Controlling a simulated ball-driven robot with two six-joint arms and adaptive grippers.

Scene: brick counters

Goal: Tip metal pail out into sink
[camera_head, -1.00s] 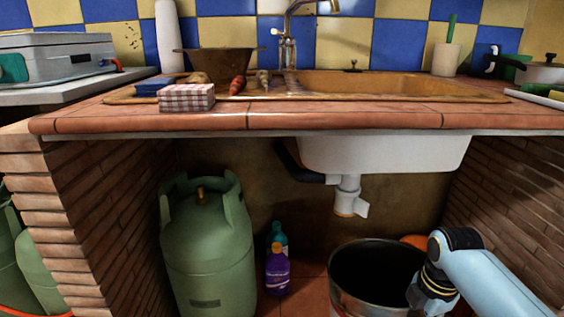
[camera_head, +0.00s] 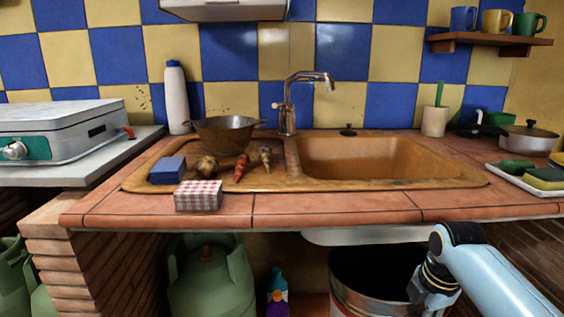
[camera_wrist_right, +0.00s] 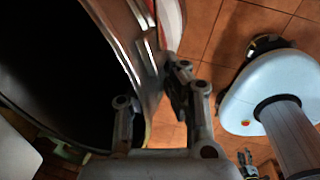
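The metal pail (camera_head: 343,300) is upright in front of the counter, below the sink, with its rim under the counter edge. Its inside is dark, so I cannot tell its contents. My right gripper (camera_head: 430,300) is at the pail's right side. In the right wrist view its fingers (camera_wrist_right: 150,100) straddle the wall of the pail (camera_wrist_right: 127,38) at the rim and are closed on it. The sink (camera_head: 372,171) is a brown basin in the counter, right of its drainboard, and looks empty.
The tiled counter edge (camera_head: 330,210) overhangs the pail. A tap (camera_head: 288,105) stands behind the sink. A colander (camera_head: 226,133), vegetables, a blue sponge (camera_head: 167,170) and a checked box (camera_head: 198,195) crowd the left side. A tray of sponges (camera_head: 530,178) lies right. A gas cylinder (camera_head: 210,278) stands below.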

